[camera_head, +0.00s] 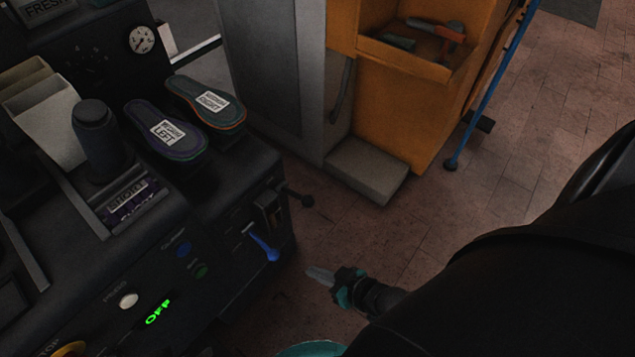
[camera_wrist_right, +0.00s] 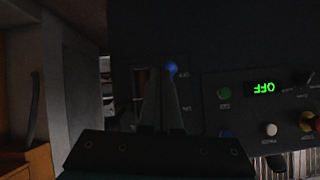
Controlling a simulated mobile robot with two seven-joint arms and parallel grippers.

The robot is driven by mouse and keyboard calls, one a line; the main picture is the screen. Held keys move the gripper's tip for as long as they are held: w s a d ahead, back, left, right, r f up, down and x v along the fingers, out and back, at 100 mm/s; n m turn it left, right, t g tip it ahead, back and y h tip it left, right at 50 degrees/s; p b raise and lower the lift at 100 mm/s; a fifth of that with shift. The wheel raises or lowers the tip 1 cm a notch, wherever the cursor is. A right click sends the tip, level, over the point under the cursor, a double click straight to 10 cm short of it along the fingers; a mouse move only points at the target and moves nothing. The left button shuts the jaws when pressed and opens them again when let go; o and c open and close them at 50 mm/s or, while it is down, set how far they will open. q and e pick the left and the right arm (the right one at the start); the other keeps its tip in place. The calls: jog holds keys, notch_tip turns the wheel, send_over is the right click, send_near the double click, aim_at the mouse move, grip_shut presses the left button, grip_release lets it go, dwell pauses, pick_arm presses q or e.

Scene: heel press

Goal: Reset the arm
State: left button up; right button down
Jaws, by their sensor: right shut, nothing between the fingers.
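My right gripper (camera_head: 314,272) is shut and empty. It hangs over the floor just right of the dark press machine (camera_head: 75,265), apart from it, with its fingers pointing left toward the machine's front. The blue-tipped lever (camera_head: 264,248) on the machine lies a little above and left of the fingertips in the head view. In the right wrist view my right fingers (camera_wrist_right: 162,98) point at the machine face, with the blue lever tip (camera_wrist_right: 172,68) near their ends. My left gripper is not in view.
Insoles marked LEFT (camera_head: 166,132) and RIGHT (camera_head: 209,101) lie on the machine. Its panel shows a green OFF (camera_head: 158,312), a white button (camera_head: 128,300) and other buttons. An orange cabinet (camera_head: 408,110) holding tools stands behind.

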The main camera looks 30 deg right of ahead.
dwell(0.4)
jog(key=a+r+n+g, duration=0.1)
jog(key=a+r+g, duration=0.2)
jog(key=a, duration=0.3)
jog(key=s+d+r+m+g+h, duration=0.1)
jog(key=s+d+r+g+h, duration=0.3)
jog(key=d+r, duration=0.1)
pick_arm(q)
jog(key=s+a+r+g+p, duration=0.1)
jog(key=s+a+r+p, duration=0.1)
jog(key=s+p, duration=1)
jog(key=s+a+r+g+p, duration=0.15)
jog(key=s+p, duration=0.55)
jog(key=p, duration=0.9)
pick_arm(e)
jog(key=s+d+r+g, duration=0.1)
jog(key=s+d, duration=0.1)
jog(key=s, duration=0.8)
jog(key=s+d+r+g, duration=0.1)
jog(key=s+d+r, duration=0.1)
jog(key=s, duration=0.7)
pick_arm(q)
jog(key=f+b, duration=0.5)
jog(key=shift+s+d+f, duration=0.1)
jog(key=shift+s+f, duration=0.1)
pick_arm(e)
jog(key=f, duration=0.5)
jog(key=shift+s+a+f, duration=0.1)
jog(key=shift+s+a, duration=0.05)
jog(key=shift+s, duration=0.05)
